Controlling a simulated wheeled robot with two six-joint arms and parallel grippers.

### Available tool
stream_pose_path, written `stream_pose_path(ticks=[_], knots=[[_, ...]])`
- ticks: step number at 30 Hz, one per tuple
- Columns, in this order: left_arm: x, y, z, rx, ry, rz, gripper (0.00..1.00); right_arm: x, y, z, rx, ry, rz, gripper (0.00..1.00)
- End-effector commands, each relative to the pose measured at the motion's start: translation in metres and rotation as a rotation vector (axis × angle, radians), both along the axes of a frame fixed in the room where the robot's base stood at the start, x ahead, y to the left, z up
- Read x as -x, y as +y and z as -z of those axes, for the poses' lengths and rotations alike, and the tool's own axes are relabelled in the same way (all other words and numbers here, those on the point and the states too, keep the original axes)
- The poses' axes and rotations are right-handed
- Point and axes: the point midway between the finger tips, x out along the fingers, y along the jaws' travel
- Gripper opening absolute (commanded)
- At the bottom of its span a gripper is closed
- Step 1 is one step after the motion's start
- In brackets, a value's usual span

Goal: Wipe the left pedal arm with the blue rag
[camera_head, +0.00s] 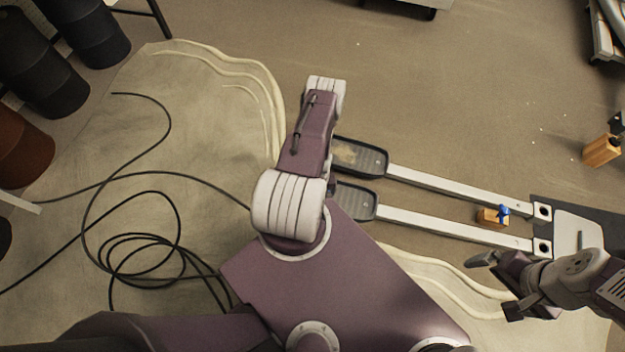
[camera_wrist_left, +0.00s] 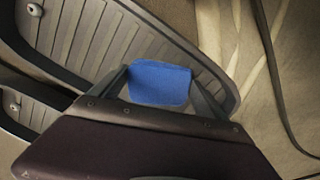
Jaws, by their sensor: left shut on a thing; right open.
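Two silver pedal arms lie on the floor in the head view, an upper one (camera_head: 450,184) and a lower one (camera_head: 450,229). Each ends at its left in a black footplate, the upper footplate (camera_head: 372,160) and the lower footplate (camera_head: 358,202). The upper footplate has a tan smudge. My left gripper (camera_wrist_left: 160,82) is shut on the blue rag (camera_wrist_left: 160,84), just over a ribbed footplate (camera_wrist_left: 95,45) in the left wrist view; contact cannot be told. My left arm hides this gripper and rag in the head view. My right gripper (camera_head: 492,286) is open and empty, below the pedal arms' right ends.
A wooden block (camera_head: 488,217) with a blue piece sits between the pedal arms. Another wooden block (camera_head: 600,151) stands at the far right. A black cable (camera_head: 150,240) lies coiled on the pale rug (camera_head: 200,90). The floor above the pedals is clear.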

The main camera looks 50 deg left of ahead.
Motion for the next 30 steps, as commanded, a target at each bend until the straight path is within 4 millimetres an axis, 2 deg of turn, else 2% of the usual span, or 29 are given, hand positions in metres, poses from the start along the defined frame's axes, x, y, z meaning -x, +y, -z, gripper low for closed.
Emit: stream_pose_path(ticks=[7, 15, 24, 30], knots=[[-0.003, -0.005, 0.0, 0.0, 0.0, 0.003, 0.35, 0.0, 0.0, 0.0, 0.0, 0.0, 0.0, 1.0], [-0.018, -0.028, 0.003, 0.0, 0.0, 0.006, 0.35, 0.0, 0.0, 0.001, 0.0, 0.0, 0.0, 1.0], [-0.023, -0.035, 0.004, 0.0, 0.0, 0.006, 0.35, 0.0, 0.0, 0.002, 0.0, 0.0, 0.0, 1.0], [-0.034, -0.053, 0.003, 0.0, 0.0, 0.01, 0.35, 0.0, 0.0, 0.002, 0.0, 0.0, 0.0, 1.0]])
